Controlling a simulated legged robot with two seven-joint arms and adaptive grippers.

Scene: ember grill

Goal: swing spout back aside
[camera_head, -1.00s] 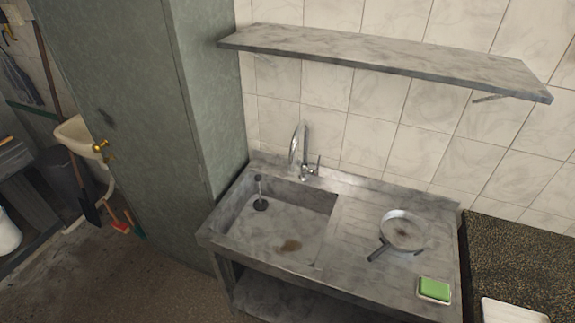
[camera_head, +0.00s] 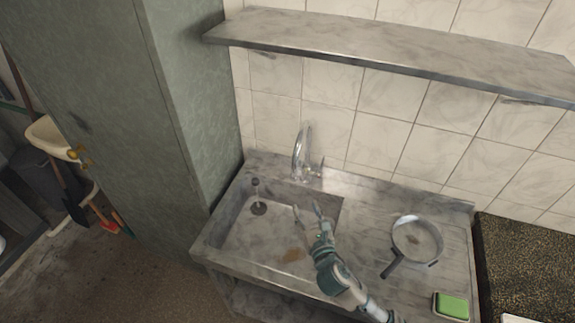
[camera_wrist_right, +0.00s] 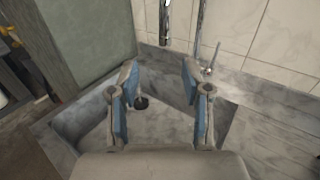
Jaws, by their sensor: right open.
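The metal tap with its arched spout (camera_head: 298,152) stands at the back edge of the sink (camera_head: 225,245). In the right wrist view the spout's hanging end (camera_wrist_right: 164,22) and the tap's riser (camera_wrist_right: 199,24) show as two upright pipes at the top, cut off by the frame. A small lever (camera_wrist_right: 212,58) is beside the riser. My right gripper (camera_head: 308,208) is open and empty over the basin, in front of and below the spout, apart from it. Its two blue-padded fingers (camera_wrist_right: 159,78) are spread in the wrist view. My left gripper is out of view.
A pan (camera_head: 416,238) and a green sponge (camera_head: 452,305) are on the drainboard to the right. A shelf (camera_head: 400,60) hangs on the tiled wall above the tap. A tall green cabinet (camera_head: 170,120) stands close at the left. A drain plug (camera_head: 258,208) is in the basin.

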